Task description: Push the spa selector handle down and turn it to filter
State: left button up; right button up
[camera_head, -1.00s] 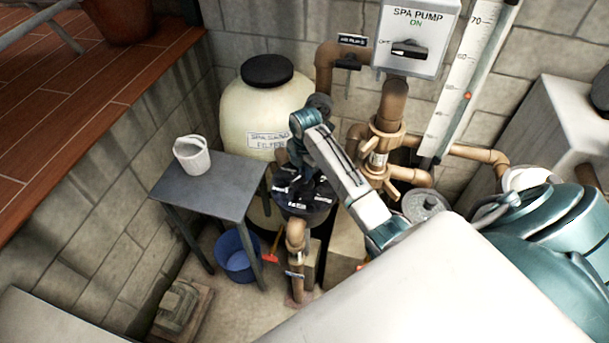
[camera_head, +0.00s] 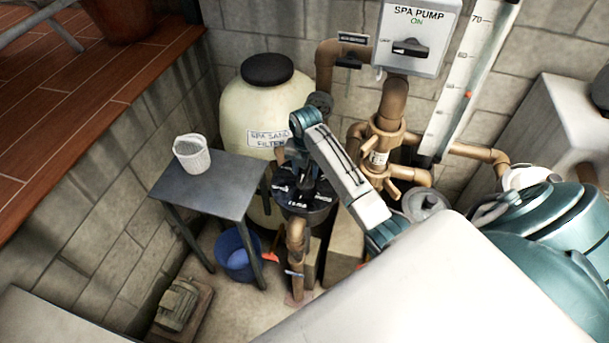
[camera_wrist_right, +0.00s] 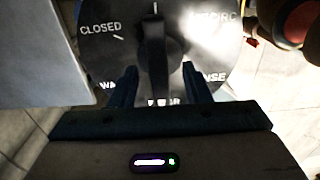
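The spa selector is a round black dial (camera_head: 292,207) with white labels, on the pipework in front of the sand filter. In the right wrist view, the dial (camera_wrist_right: 105,50) shows CLOSED at upper left, a partly washed-out label ending in CIRC at upper right, and partly covered labels lower down. Its black handle (camera_wrist_right: 155,50) runs upright across the middle. My right gripper (camera_wrist_right: 160,80) is open, with one finger on each side of the handle's near part. I cannot tell whether they touch it. In the head view, my right arm partly covers the dial. My left gripper is not in view.
The cream sand filter tank (camera_head: 240,108) stands behind the dial. A grey table (camera_head: 208,190) with a white bucket (camera_head: 191,155) is to its left, with a blue bucket (camera_head: 232,262) below. Brown valves and pipes (camera_head: 386,135) stand close on the right.

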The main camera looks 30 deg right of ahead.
jog(key=shift+r, duration=0.15)
notch_tip(320, 180, up, 7)
jog(key=shift+f, duration=0.1)
dwell(0.5)
jog(key=shift+f, duration=0.1)
dwell(0.4)
